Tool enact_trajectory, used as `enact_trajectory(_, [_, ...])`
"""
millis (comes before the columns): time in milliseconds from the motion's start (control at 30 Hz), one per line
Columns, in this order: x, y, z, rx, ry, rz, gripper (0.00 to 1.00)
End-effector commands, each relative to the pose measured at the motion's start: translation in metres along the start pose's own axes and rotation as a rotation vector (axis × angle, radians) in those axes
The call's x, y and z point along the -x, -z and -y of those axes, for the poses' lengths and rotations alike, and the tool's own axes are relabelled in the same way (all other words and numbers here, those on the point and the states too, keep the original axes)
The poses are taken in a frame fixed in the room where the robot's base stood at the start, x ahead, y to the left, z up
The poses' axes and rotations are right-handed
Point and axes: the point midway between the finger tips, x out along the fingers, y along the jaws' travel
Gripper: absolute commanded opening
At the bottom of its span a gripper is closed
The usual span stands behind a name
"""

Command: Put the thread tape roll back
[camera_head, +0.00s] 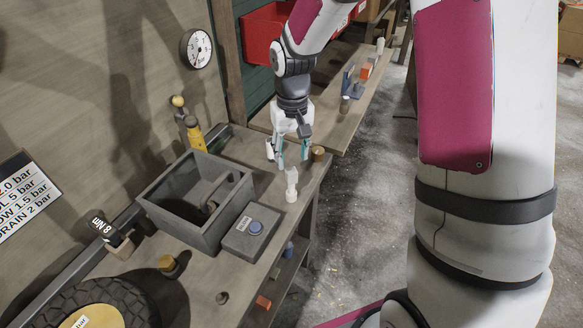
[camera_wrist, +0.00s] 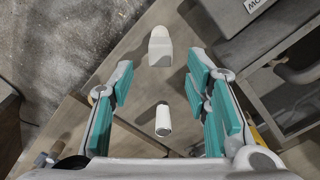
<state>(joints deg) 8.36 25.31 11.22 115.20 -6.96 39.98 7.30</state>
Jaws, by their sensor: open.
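No label marks the thread tape roll, so I cannot tell surely which white piece it is. In the wrist view a small white cylinder (camera_wrist: 163,118) sits on the bench between my finger lines, apart from both pads. A larger white piece (camera_wrist: 160,52) with a rounded end lies beyond it. In the head view white pieces (camera_head: 292,193) stand on the bench just in front of my gripper, seeming to overlap. My gripper (camera_head: 291,151) is open and empty, pointing down above the bench; its teal pads (camera_wrist: 170,98) are wide apart in the wrist view.
A brown cylinder (camera_head: 318,153) is close right of my gripper. The floor lies right of the bench edge.

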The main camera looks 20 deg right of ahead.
Motion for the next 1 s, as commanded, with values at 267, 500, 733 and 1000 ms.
enact_trajectory(267, [0.035, 0.000, 0.000, 0.000, 0.000, -0.001, 0.43])
enact_trajectory(500, [0.073, -0.019, -0.002, 0.005, -0.020, -0.044, 0.43])
enact_trajectory(733, [0.141, -0.078, -0.007, 0.006, -0.053, -0.147, 0.43])
enact_trajectory(1000, [0.189, -0.160, -0.010, 0.003, -0.057, -0.272, 0.43])
